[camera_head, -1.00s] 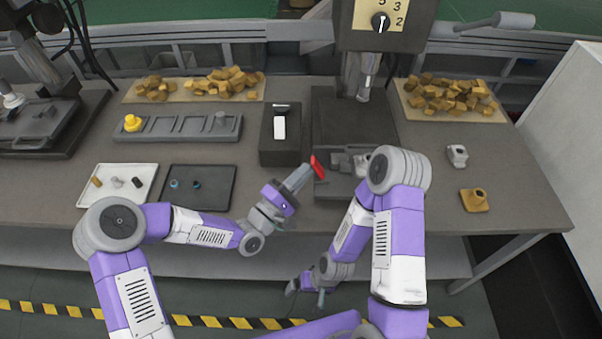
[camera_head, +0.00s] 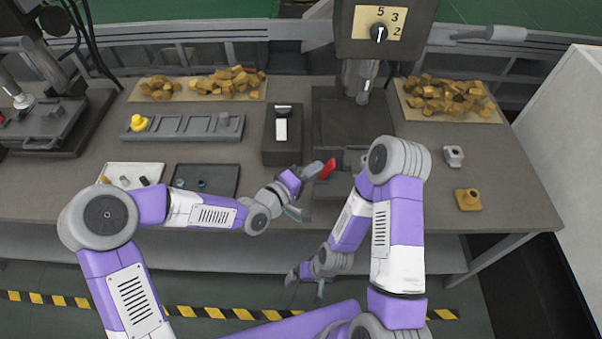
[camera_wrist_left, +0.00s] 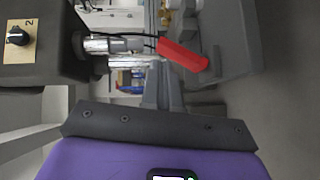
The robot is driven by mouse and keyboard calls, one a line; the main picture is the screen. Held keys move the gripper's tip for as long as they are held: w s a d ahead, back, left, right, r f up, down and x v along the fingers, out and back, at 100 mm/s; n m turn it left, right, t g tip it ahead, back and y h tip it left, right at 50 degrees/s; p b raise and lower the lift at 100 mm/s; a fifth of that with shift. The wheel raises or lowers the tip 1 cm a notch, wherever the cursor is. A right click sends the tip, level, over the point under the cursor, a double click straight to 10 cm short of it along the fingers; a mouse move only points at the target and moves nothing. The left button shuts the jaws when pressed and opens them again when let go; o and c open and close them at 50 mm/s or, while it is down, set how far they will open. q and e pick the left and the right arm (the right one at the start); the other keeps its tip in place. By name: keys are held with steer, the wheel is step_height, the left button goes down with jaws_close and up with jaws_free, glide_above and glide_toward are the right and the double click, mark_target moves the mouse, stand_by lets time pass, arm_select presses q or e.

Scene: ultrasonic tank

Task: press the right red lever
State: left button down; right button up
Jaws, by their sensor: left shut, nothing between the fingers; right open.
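The red lever (camera_head: 328,169) on the right machine stands at the front left of its dark base (camera_head: 345,125). It leans with its top to the right. My left gripper (camera_head: 313,169) is shut and empty, with its tips at or very near the lever's left side. In the left wrist view the red lever (camera_wrist_left: 183,55) lies just past the shut fingertips (camera_wrist_left: 163,72); whether they touch I cannot tell. My right gripper (camera_head: 307,280) is open and empty, low in front of the table. A small red part (camera_head: 3,118) shows on the left machine at the picture's edge.
A dark box with a white switch (camera_head: 282,135) stands left of the right machine. A white tray (camera_head: 108,170) and a dark tray (camera_head: 232,180) lie behind my left arm. The dial head (camera_head: 385,25) overhangs the base. My right forearm hides part of the base's front.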

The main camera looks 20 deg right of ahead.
arm_select(q)
steer(key=s+a+r+p, duration=0.2)
steer(key=a, duration=0.3)
steer(key=s+a+r+p, duration=0.1)
steer(key=s+a+r, duration=0.1)
steer(key=a, duration=0.4)
steer(key=shift+a+r+p, duration=0.25)
steer(key=shift+r+p, duration=0.1)
steer(key=shift+r, duration=0.25)
arm_select(e)
steer(key=r, duration=0.3)
steer(key=shift+w+a+r, duration=0.1)
steer(key=shift+w+r, duration=0.1)
steer(key=shift+r, duration=0.1)
arm_select(q)
steer(key=s+a+f+g+y, duration=0.1)
steer(key=s+a+f+y, duration=0.15)
steer(key=f, duration=0.75)
steer(key=s+a+f+g+y, duration=0.15)
steer(key=a+f+y, duration=0.25)
steer(key=f, duration=0.6)
steer(key=s+a+f+m+g+y, duration=0.1)
steer(key=s+a+f+g+y, duration=0.3)
steer(key=s+a+f, duration=0.4)
step_height(320, 180, down, 3)
steer(key=s+g, duration=0.1)
steer(key=s, duration=0.1)
steer(key=shift+s+a+m, duration=0.3)
steer(key=shift+s+a, duration=0.1)
